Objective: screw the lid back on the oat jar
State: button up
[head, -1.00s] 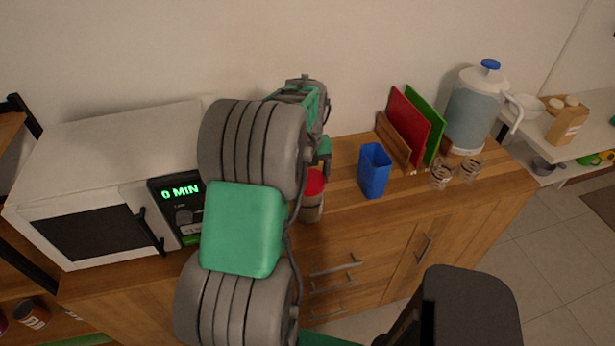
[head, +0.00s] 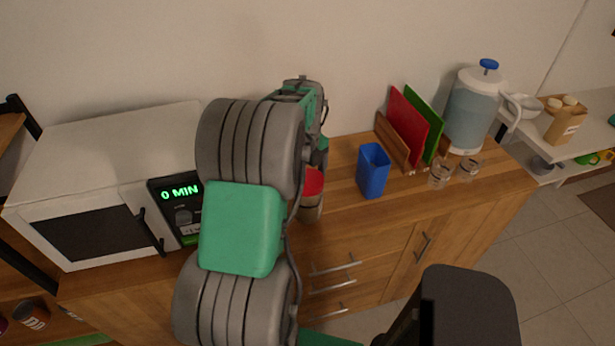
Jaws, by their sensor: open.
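A jar (head: 311,209) with a pale brownish body stands on the wooden counter, partly hidden behind my arm. It looks like the oat jar. A red lid (head: 313,182) sits at its top; I cannot tell how tightly it is seated. My gripper (head: 318,160) is just above and behind the red lid, mostly hidden by my arm links. It is open, with nothing seen between its fingers. Whether the fingers touch the lid cannot be made out.
A white microwave (head: 105,180) stands left of the jar. To the right are a blue cup (head: 373,171), a wooden rack with a red board (head: 407,125) and a green board (head: 428,121), small glasses (head: 439,173) and a water dispenser (head: 474,110). Counter between jar and cup is clear.

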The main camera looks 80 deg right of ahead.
jog(key=n, duration=0.5)
jog(key=shift+w+a, duration=0.1)
jog(key=shift+a, duration=0.05)
jog(key=n, duration=0.6)
jog(key=shift+a, duration=0.2)
jog(key=n, duration=0.5)
jog(key=shift+a, duration=0.1)
jog(key=n, duration=0.5)
jog(key=shift+s+a+p, duration=0.15)
jog(key=shift+s+p, duration=0.1)
jog(key=shift+p, duration=0.05)
jog(key=shift+c, duration=0.3)
